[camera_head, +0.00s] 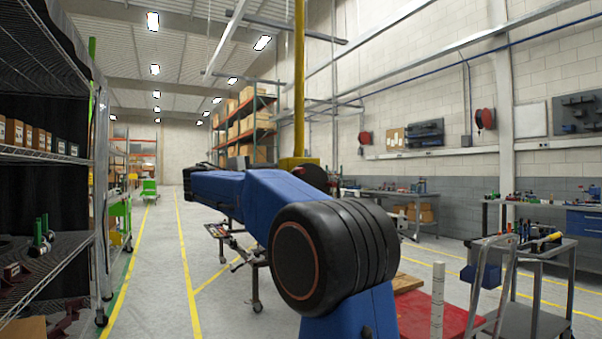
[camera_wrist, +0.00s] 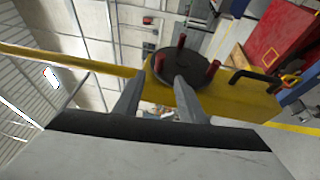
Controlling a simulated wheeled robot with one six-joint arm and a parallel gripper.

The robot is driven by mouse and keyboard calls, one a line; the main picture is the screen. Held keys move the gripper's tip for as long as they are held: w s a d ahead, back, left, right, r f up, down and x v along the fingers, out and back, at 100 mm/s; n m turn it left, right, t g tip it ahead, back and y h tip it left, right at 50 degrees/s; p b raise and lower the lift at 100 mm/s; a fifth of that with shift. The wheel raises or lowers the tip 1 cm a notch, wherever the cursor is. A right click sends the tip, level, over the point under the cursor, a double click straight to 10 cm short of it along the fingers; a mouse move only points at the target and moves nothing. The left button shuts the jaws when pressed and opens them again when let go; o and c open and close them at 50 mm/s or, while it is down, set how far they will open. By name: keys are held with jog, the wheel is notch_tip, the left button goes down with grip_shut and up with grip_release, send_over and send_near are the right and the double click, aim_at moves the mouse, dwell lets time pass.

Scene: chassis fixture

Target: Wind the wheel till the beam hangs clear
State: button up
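The wheel (camera_wrist: 196,62) is a dark disc with red pegs, mounted on a yellow body (camera_wrist: 242,105) in the wrist view. My gripper (camera_wrist: 159,76) is open, its two grey fingers apart and pointing at the wheel's near left side. One red peg (camera_wrist: 158,63) appears in line with the gap between the fingertips; I cannot tell whether it is between them or beyond. In the head view a yellow post (camera_head: 299,80) rises behind my blue arm, with a dark round shape (camera_head: 313,177) by its base, probably the wheel. I cannot make out the beam.
A black bent bar (camera_wrist: 255,76) sticks out beside the wheel. A wire shelf (camera_head: 50,155) stands close on the left. A trolley (camera_head: 530,255) and a red platform (camera_head: 450,312) stand to the right. The yellow-lined aisle (camera_head: 160,260) is mostly clear.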

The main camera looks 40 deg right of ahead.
aim_at(299, 171)
jog(key=d, duration=0.5)
jog(key=w+d+r, duration=0.1)
jog(key=d, duration=0.4)
jog(key=w+d, duration=0.1)
jog(key=d, duration=0.4)
jog(key=shift+w+d+r, duration=0.15)
jog(key=shift+w, duration=0.1)
grip_shut()
